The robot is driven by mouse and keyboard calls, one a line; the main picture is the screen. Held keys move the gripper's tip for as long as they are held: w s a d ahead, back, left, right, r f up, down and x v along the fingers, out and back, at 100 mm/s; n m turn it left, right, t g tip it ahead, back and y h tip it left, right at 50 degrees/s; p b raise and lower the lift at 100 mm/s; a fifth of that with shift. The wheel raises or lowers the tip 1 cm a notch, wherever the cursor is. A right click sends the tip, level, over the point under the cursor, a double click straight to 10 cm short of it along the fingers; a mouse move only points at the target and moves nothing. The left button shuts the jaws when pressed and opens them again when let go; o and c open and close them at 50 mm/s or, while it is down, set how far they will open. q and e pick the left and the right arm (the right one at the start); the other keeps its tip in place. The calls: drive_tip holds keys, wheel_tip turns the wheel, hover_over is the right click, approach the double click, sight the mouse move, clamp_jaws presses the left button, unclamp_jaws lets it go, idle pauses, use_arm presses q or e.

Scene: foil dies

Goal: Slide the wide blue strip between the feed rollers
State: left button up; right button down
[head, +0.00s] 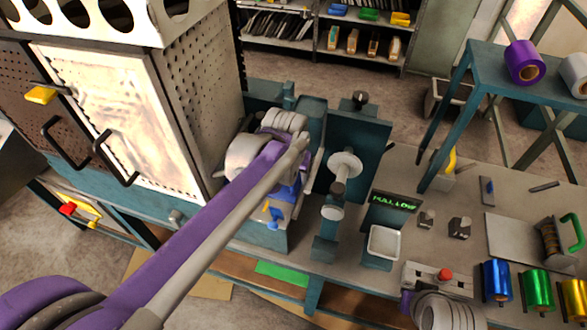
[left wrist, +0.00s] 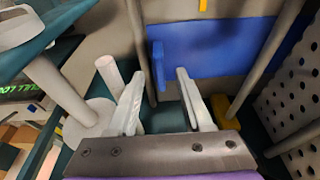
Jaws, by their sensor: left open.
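A wide blue strip (left wrist: 225,50) spans the upper middle of the left wrist view, with a narrow blue piece (left wrist: 158,66) at its left edge. My left gripper (left wrist: 160,92) is open, its two pale fingers pointing toward the strip with the narrow piece in line with the gap; I cannot tell whether they touch. In the head view some blue (head: 275,212) shows at the teal machine (head: 322,160) below my left arm, which hides much of it; the fingertips are not clear there. Which bars are the feed rollers I cannot tell.
A cabinet with perforated walls (head: 203,95) stands close left of the machine. A pale spool (head: 345,165), a lit display (head: 395,202) and a white tray (head: 384,243) stand to the right. Coloured foil rolls, including a blue one (head: 497,280), line the bench's front right.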

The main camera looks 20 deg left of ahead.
use_arm(q)
drive_tip(key=shift+w+f, duration=0.1)
drive_tip(key=shift+f, duration=0.25)
clamp_jaws()
